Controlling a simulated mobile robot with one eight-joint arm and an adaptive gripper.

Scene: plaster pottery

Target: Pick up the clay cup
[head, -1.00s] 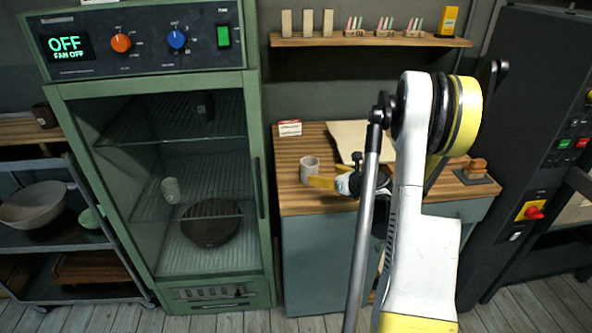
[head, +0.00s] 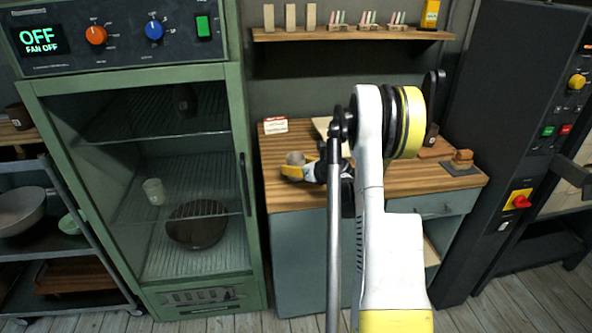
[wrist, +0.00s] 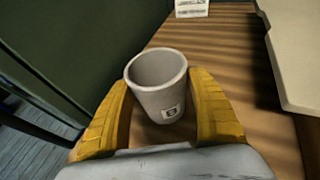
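The clay cup (wrist: 158,95) is pale grey with a small marked label on its front. It stands upright and empty on the wooden worktop, and shows in the head view (head: 295,158) near the worktop's left side. My gripper (wrist: 160,78) has its two yellow fingers on either side of the cup, low beside its wall. A narrow gap shows between the left finger and the lower wall; the right finger is very close to the cup, and I cannot tell if it touches. In the head view my gripper (head: 297,170) partly hides the cup.
The worktop (head: 290,195) holds a small white-and-red card (head: 275,125) behind the cup and a pale board (wrist: 295,50) to the right. A green glass-fronted cabinet (head: 243,200) stands close on the left. A shelf (head: 350,34) hangs above.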

